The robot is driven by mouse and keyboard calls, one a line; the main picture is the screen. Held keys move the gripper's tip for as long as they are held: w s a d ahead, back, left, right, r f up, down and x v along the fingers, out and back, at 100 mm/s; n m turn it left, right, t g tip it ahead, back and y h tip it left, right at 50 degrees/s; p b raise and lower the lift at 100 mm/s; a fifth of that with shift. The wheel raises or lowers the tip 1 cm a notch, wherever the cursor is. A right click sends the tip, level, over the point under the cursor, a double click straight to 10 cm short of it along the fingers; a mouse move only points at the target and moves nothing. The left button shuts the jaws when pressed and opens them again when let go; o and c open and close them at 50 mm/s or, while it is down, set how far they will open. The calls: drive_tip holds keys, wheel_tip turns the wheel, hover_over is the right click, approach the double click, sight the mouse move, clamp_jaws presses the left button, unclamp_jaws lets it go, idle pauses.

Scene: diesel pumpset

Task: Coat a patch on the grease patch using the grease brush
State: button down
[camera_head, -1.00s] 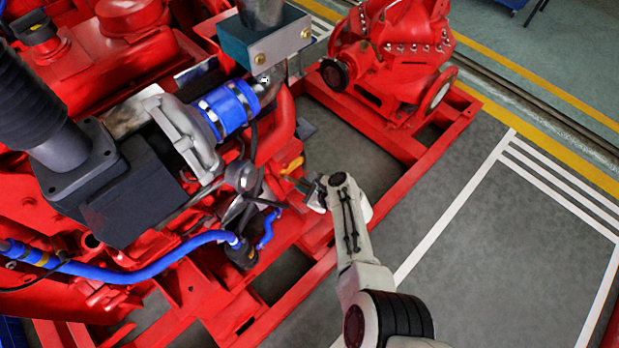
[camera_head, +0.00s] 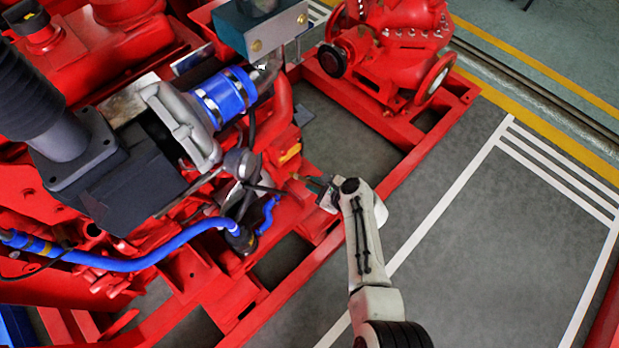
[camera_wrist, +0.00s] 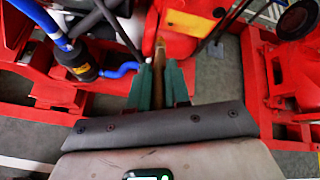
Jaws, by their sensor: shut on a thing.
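My gripper (camera_head: 314,185) has green fingers and is shut on a slim brown stick, which I take for the grease brush (camera_wrist: 159,62). In the wrist view the brush stands between the fingers, its tip pointing forward toward the red machinery. In the head view its tip (camera_head: 296,177) shows just left of the fingers. A yellow-orange patch (camera_head: 289,154) on a red block, perhaps the grease patch, lies just above and left of the brush tip. It also shows in the wrist view (camera_wrist: 188,21), right of the tip. Contact between them cannot be told.
Blue hoses (camera_head: 150,262) and a grey turbo-like housing with a blue coupling (camera_head: 222,98) lie left of my gripper. A red pump (camera_head: 395,45) stands at the upper right on the red frame (camera_head: 405,165). Grey floor (camera_head: 480,250) is open at right.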

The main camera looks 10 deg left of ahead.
sight(303, 178)
drive_tip(key=shift+s+d, duration=0.15)
drive_tip(key=shift+d, duration=0.05)
drive_tip(key=shift+s+d, duration=0.95)
drive_tip(key=shift+d, duration=0.25)
drive_tip(key=shift+w+a+f+b, duration=0.3)
drive_tip(key=shift+w+a+b, duration=0.4)
drive_tip(key=shift+a, duration=0.15)
drive_tip(key=shift+w+a+f+b, duration=0.35)
drive_tip(key=shift+w+a+b, duration=0.25)
drive_tip(key=shift+a+b, duration=0.2)
drive_tip(key=shift+w+a+f+b, duration=0.3)
drive_tip(key=shift+w+a+b, duration=0.35)
drive_tip(key=shift+a, duration=0.2)
drive_tip(key=shift+w+a, duration=0.35)
drive_tip(key=shift+a, duration=0.05)
drive_tip(key=shift+w+a+b, duration=0.5)
drive_tip(key=shift+a+b, duration=0.15)
drive_tip(key=shift+b, duration=0.05)
